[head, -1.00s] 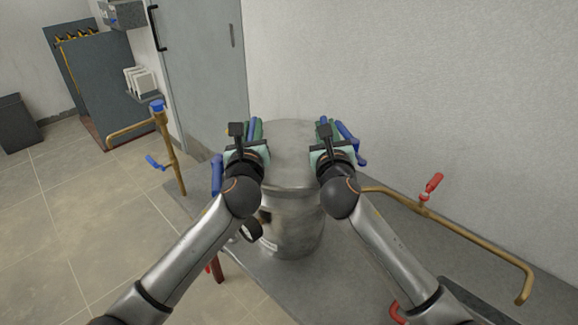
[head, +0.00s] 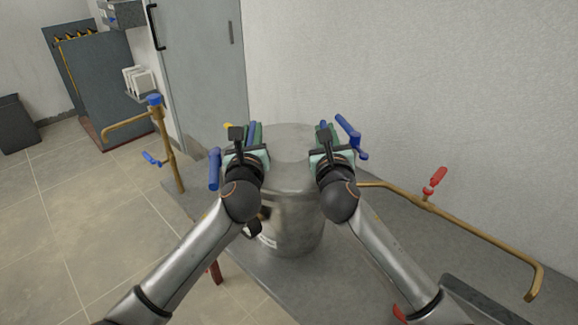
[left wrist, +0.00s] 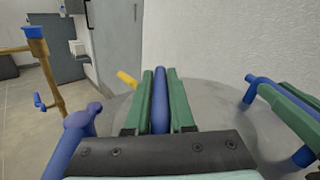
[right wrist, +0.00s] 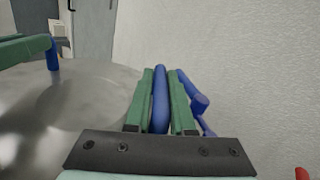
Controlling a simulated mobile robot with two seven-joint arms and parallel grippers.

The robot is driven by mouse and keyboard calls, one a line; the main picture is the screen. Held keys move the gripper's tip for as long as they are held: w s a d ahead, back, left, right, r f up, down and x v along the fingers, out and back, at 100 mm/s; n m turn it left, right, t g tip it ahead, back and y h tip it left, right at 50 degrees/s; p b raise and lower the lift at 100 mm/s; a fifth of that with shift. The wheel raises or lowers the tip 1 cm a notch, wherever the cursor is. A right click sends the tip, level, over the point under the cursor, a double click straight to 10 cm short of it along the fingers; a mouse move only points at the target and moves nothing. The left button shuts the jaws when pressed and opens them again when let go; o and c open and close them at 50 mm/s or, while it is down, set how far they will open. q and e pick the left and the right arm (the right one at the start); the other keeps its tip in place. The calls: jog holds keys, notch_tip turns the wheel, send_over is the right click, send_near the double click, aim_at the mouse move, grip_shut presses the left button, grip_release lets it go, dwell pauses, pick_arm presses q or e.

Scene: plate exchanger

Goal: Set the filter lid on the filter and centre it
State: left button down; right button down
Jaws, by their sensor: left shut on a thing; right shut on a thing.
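The filter lid (head: 290,145) is a round grey metal disc with a blue handle on each side. The filter (head: 295,225) is a grey metal drum on the bench directly under it. My left gripper (head: 253,131) is shut on the lid's left handle, which shows as a blue bar in the left wrist view (left wrist: 160,98). My right gripper (head: 325,132) is shut on the right handle, seen in the right wrist view (right wrist: 160,98). The lid looks level. The far rim and any gap under the lid are hidden, so I cannot tell whether it touches the filter.
Blue clamp levers stand outside the lid at the left (head: 215,169) and right (head: 350,135), close to my grippers. Brass pipes with a blue valve (head: 154,100) and a red valve (head: 435,180) flank the bench (head: 400,230). A wall (head: 400,80) stands behind.

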pick_arm(q)
jog(key=shift+a+f+b, duration=0.15)
jog(key=shift+f+b, duration=0.55)
jog(key=shift+b, duration=0.1)
pick_arm(e)
jog(key=shift+d+f, duration=0.1)
jog(key=shift+f, duration=0.8)
pick_arm(q)
jog(key=c, duration=1.1)
grip_release()
pick_arm(e)
jog(key=c, duration=1.1)
grip_release()
pick_arm(q)
jog(key=o, duration=0.3)
pick_arm(e)
jog(key=o, duration=0.3)
jog(key=shift+r, duration=0.1)
pick_arm(q)
jog(key=shift+s, duration=0.15)
pick_arm(e)
jog(key=shift+o, duration=0.2)
jog(key=shift+s, duration=0.15)
pick_arm(q)
jog(key=s, duration=1.1)
jog(key=shift+s+d, duration=0.25)
jog(key=shift+s, duration=0.15)
pick_arm(e)
jog(key=s, duration=1.2)
